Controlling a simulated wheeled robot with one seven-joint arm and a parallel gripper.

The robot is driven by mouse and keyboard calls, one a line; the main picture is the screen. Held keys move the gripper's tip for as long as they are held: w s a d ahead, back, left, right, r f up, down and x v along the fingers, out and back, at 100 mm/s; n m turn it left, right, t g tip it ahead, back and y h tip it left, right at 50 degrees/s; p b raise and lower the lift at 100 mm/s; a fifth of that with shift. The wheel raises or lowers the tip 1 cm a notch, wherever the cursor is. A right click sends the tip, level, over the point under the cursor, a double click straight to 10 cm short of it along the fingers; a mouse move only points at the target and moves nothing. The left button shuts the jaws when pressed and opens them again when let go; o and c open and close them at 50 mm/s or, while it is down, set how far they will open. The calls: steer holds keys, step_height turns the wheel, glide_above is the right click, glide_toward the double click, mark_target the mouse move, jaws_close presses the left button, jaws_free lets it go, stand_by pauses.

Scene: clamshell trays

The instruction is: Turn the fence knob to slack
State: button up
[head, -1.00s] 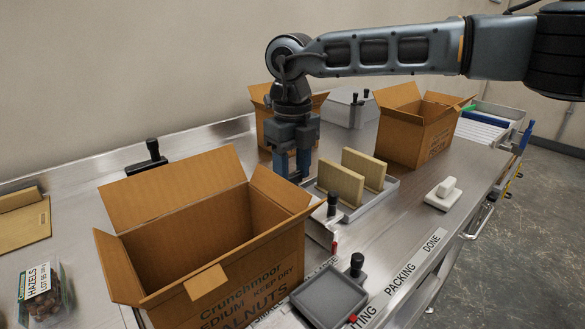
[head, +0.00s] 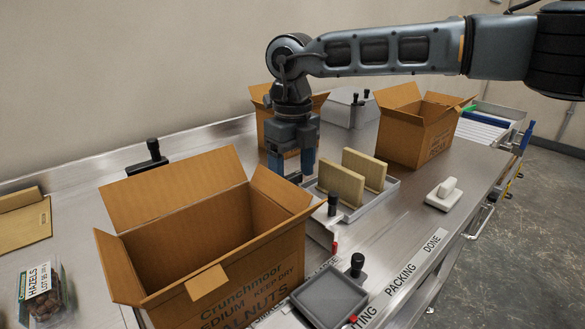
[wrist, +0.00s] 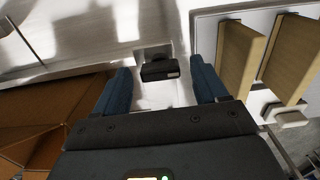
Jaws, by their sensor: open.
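My gripper (head: 291,172) points down over the steel bench, beside the grey tray with two tan upright boards. It is open and empty. In the wrist view a dark block-shaped knob (wrist: 160,70) sits on a pale plate between and beyond the open fingers (wrist: 161,88), apart from both. I take it for the fence knob, though I cannot read a slack mark. In the head view my gripper seems to hide it.
An open walnut carton (head: 250,262) stands close on the near left. The tray (head: 385,190) is just right of my gripper. Two more cartons (head: 414,137) (head: 268,128) stand behind. A white handled tool (head: 443,195) lies on clear bench at right.

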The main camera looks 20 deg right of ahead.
mark_target(293, 174)
steer(key=shift+r, duration=0.1)
step_height(293, 174, up, 8)
steer(key=shift+f, duration=0.2)
stand_by(0.5)
